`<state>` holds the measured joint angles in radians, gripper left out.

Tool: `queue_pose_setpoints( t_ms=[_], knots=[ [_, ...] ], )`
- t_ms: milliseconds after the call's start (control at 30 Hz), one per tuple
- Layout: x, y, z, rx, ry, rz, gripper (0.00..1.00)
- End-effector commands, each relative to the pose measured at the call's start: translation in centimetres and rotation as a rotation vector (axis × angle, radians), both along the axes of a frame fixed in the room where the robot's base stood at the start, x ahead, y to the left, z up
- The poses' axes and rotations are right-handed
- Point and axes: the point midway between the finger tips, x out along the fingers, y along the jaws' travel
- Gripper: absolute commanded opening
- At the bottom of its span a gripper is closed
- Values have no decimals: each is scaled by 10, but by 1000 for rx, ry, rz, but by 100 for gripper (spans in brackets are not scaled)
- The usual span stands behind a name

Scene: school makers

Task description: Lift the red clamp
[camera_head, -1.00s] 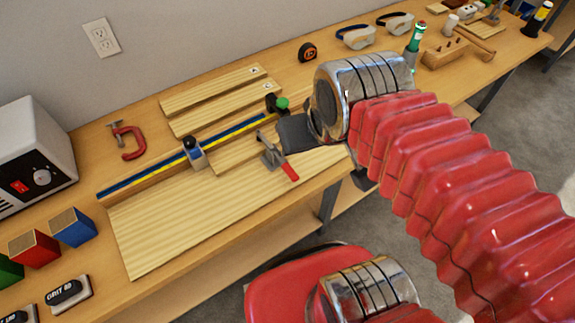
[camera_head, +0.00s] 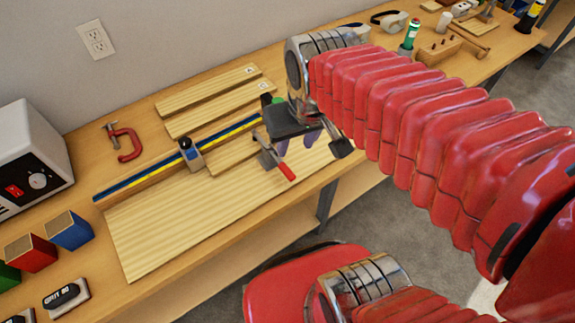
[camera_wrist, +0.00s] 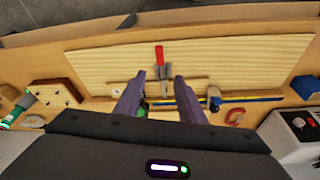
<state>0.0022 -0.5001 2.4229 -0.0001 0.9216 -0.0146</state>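The red C-clamp (camera_head: 128,151) lies on the workbench at the left, near the wall, with a grey screw end. In the wrist view it shows small at the right (camera_wrist: 236,116). My gripper (camera_head: 306,142) is over the right part of the bench, far to the right of the C-clamp. In the wrist view my gripper (camera_wrist: 159,95) has its two purple fingers apart, with nothing held between them. A grey toggle clamp with a red handle (camera_head: 272,160) stands on a board below, in line with the gap between the fingers (camera_wrist: 161,66).
Pale boards (camera_head: 150,228) cover the bench's middle. A blue-and-yellow ruler fence (camera_head: 135,181) lies between the C-clamp and the large board. A white box with a red switch (camera_head: 30,160) stands left of the C-clamp. Coloured blocks (camera_head: 69,231) sit in front.

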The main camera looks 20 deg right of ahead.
Motion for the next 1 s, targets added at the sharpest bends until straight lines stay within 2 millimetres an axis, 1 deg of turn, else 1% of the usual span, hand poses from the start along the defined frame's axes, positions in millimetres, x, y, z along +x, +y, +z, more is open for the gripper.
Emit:
queue_pose_setpoints(
  t_ms=[400, 600, 733, 800, 1000],
  knots=[
    [32, -1, -27, -15, 175, 71, 36],
    [47, -2, -37, -22, 248, 126, 36],
    [55, -2, -37, -27, 281, 171, 36],
    [59, -2, -30, -32, 284, 209, 36],
    [55, -2, -29, -37, 297, 247, 36]
  ],
)
